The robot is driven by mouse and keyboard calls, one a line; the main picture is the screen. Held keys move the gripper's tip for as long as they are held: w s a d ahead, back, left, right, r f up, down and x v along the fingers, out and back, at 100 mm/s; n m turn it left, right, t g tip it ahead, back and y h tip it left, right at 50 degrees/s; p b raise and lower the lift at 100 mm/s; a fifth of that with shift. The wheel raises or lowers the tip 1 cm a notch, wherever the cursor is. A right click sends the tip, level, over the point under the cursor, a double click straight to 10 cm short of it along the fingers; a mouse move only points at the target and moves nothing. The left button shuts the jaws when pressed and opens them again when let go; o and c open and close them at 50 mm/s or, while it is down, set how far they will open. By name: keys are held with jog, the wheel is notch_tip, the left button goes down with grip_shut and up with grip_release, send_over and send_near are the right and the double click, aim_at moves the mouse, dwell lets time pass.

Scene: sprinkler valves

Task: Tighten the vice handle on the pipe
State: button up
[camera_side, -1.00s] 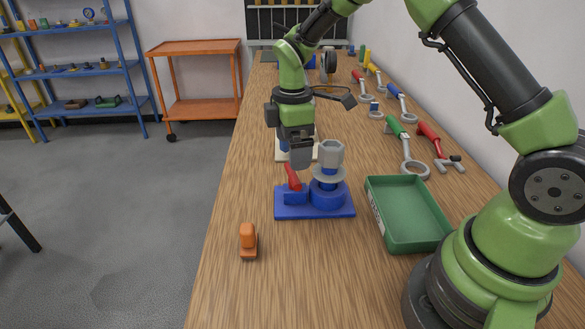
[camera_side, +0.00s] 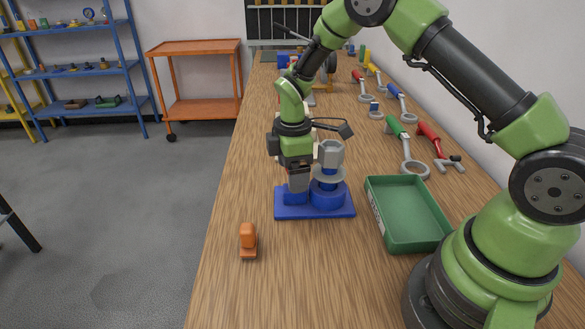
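The blue vice (camera_side: 315,209) stands on the wooden bench. Its round blue clamp holds an upright grey pipe fitting (camera_side: 330,155) with a hexagonal top and a flange. My gripper (camera_side: 298,186) points down at the left part of the vice, just left of the pipe. The red vice handle is hidden behind or between my gripper's fingers. The fingers are too small and overlapped to show whether they are open or closed on the handle.
A green tray (camera_side: 407,214) lies right of the vice.

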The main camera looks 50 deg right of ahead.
jog(key=shift+m, duration=1.1)
jog(key=o, duration=0.8)
jog(key=shift+r, duration=5)
jog(key=shift+r, duration=0.1)
jog(key=s+a+r+m+t, duration=0.15)
jog(key=s+r+m, duration=0.3)
jog(key=r, duration=0.45)
jog(key=s+a+r+m+t, duration=0.1)
jog(key=s+m+t, duration=0.1)
jog(key=s, duration=0.4)
jog(key=s+a+r+m+t+y, duration=0.1)
jog(key=s+r+m, duration=0.1)
jog(key=s, duration=0.3)
jog(key=s+a+r+m+t+y, duration=0.1)
jog(key=s+r+m+t, duration=0.1)
jog(key=s+m, duration=0.2)
jog(key=shift+s+m+t, duration=0.35)
jog(key=shift+s, duration=0.95)
